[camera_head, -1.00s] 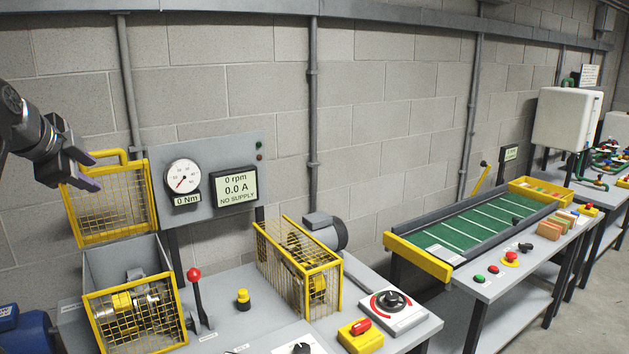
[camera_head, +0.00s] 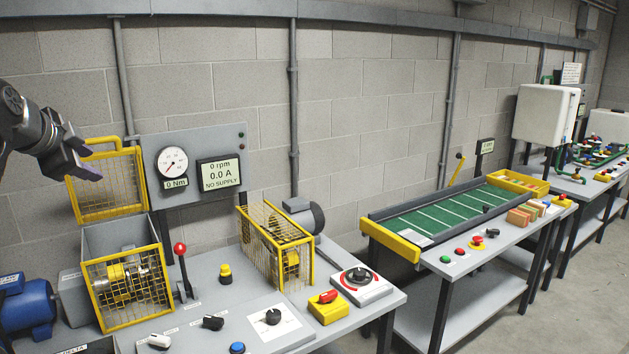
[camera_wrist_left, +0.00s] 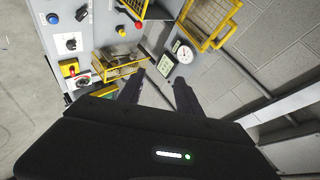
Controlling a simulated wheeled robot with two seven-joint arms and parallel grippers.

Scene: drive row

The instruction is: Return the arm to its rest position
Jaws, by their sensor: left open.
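My left gripper (camera_head: 86,166) is at the upper left of the head view, raised above the bench and in front of the raised yellow mesh guard (camera_head: 107,187). Its dark jaws are open with nothing between them. In the left wrist view the two fingers (camera_wrist_left: 158,92) stand apart, pointing toward the bench and the gauge panel (camera_wrist_left: 182,58). The left forearm comes in from the left edge of the head view. My right gripper does not show in either view.
The drive bench (camera_head: 200,265) carries a caged coupling (camera_head: 125,285), a red-knobbed lever (camera_head: 181,262), a second yellow cage (camera_head: 277,250) and a blue motor (camera_head: 28,305). A green conveyor bench (camera_head: 450,218) stands to the right. Grey floor is clear at far right.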

